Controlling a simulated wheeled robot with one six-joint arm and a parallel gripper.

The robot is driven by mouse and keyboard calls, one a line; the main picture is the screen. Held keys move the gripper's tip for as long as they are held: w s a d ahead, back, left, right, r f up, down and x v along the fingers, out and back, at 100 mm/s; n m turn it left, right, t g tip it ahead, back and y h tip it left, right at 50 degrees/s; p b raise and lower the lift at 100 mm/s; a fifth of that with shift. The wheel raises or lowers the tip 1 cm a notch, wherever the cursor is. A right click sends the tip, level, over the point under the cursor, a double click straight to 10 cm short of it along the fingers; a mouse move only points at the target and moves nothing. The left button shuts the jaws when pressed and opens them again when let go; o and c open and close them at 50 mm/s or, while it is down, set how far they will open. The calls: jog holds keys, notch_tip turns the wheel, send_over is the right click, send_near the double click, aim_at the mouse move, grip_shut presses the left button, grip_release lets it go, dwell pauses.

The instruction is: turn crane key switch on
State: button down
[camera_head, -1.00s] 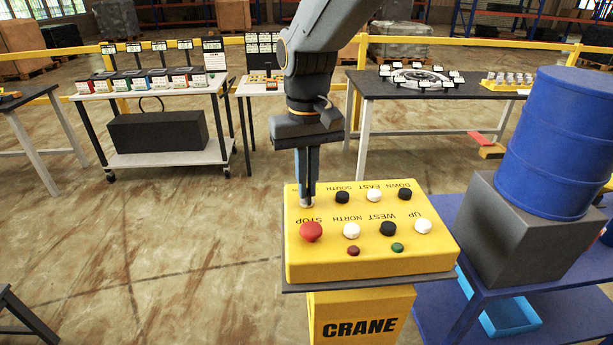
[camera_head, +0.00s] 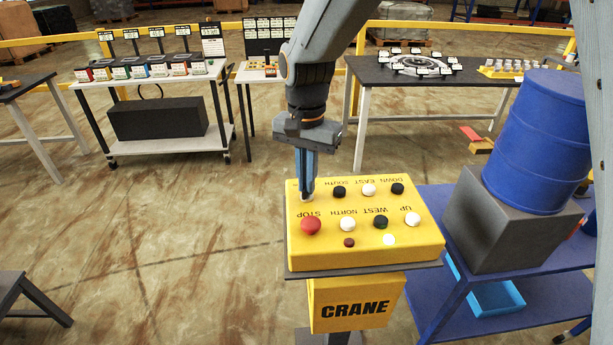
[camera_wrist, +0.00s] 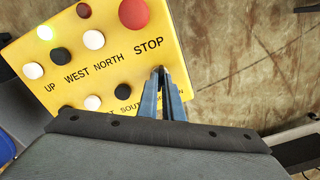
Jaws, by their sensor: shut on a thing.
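The yellow crane control box (camera_head: 430,240) stands in front of me, with CRANE on its pedestal. My gripper (camera_head: 306,190) points down at the box's back left corner, beside the red STOP button (camera_head: 311,225).
Black and white buttons (camera_head: 380,222) stand up from the box beside my gripper. A blue drum (camera_head: 545,140) on a grey block (camera_head: 500,225) and a blue bench (camera_head: 540,290) are close on the right. The floor to the left is mostly clear.

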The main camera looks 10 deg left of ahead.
dwell(0.4)
jog(key=c, duration=1.9)
grip_release()
jog(key=shift+r, duration=0.1)
jog(key=shift+r+b, duration=1)
jog(key=shift+r, duration=2.85)
